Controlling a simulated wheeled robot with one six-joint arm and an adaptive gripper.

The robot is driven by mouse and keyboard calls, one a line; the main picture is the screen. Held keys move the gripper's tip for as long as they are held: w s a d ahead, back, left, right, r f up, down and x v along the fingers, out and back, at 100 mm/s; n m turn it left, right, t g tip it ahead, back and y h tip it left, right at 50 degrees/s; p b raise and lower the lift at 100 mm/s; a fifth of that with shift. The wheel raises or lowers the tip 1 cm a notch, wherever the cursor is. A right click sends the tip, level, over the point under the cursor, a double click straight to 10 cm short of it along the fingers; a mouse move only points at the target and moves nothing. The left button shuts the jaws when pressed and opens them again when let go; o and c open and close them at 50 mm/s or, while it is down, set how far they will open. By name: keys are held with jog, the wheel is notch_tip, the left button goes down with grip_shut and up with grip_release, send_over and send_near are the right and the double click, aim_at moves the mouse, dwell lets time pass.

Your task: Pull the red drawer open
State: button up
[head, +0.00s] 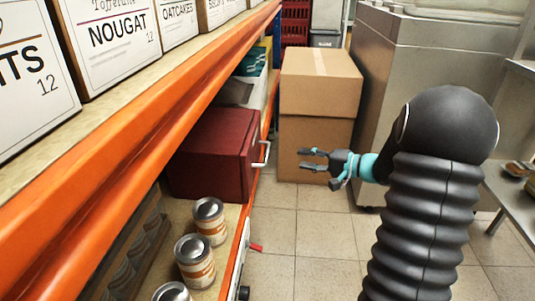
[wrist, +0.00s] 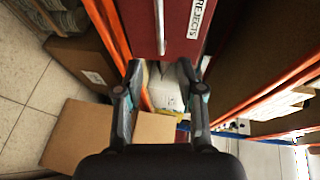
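The red drawer (head: 208,153) is part of a dark red box on the shelf, left of centre in the head view, and looks closed. Its pale handle (head: 262,155) sticks out on the right, facing the aisle. In the wrist view the red front (wrist: 180,40) is at the top, with the handle (wrist: 159,28) upright beside a white "REJECTS" label (wrist: 199,18). My gripper (head: 303,159) is open and empty, a short gap right of the handle. In the wrist view its spread fingers (wrist: 160,68) lie below the handle, with nothing between them.
Orange shelf beams (head: 150,125) run along the left, above and below the drawer. Several cans (head: 195,262) stand on the near shelf. Stacked cardboard boxes (head: 318,85) stand behind my gripper.

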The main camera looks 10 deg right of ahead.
aim_at(267, 152)
jog(key=p+x, duration=0.1)
jog(key=x, duration=1.2)
jog(key=shift+w+a, duration=0.15)
jog(key=shift+a, duration=0.1)
grip_shut()
